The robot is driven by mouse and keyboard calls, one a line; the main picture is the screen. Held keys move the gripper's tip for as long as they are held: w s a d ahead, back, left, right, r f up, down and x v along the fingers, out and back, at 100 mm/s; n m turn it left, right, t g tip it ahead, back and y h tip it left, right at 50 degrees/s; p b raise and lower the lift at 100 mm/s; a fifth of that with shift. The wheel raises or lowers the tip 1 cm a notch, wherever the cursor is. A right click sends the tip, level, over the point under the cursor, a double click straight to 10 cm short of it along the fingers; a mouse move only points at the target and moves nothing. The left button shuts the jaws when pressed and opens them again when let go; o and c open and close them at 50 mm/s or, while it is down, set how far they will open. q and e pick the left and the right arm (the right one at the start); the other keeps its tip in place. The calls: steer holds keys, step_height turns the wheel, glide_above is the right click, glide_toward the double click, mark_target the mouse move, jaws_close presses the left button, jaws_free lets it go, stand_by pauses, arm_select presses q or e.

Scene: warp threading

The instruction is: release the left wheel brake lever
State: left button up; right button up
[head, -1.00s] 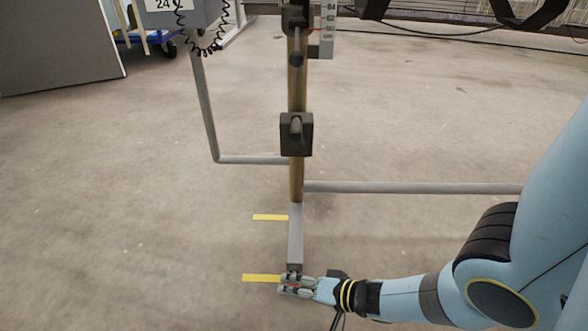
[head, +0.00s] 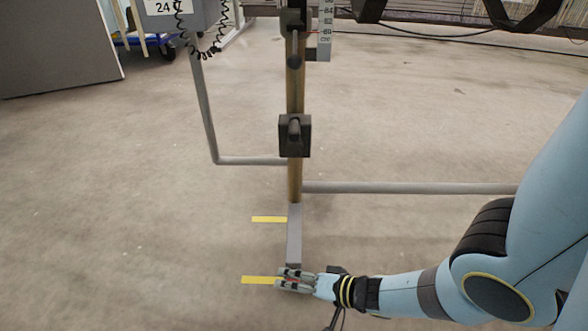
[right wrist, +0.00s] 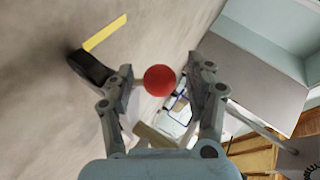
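A red ball knob (right wrist: 160,80) shows in the right wrist view between the two fingers of my right gripper (right wrist: 160,88). The fingers are open on either side of it. The knob sits nearer the left finger; I cannot tell whether it touches. A short pale stem runs from the knob toward the left finger, which hides the rest. In the head view my right gripper (head: 292,281) is low, at the near end of the grey foot (head: 295,235) below the wooden post. Only a trace of red shows between its fingers there. My left gripper is not in view.
Two yellow floor strips (head: 268,219) lie left of the foot. A grey horizontal bar (head: 410,188) runs right from the wooden post (head: 295,90), which carries a black clamp block (head: 294,136). A black block (right wrist: 90,68) shows beside the left finger. Floor to the left is clear.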

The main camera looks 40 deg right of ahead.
steer(key=shift+s, duration=0.1)
steer(key=v, duration=1.1)
steer(key=shift+s+r, duration=0.25)
steer(key=shift+r, duration=0.05)
steer(key=shift+d, duration=0.1)
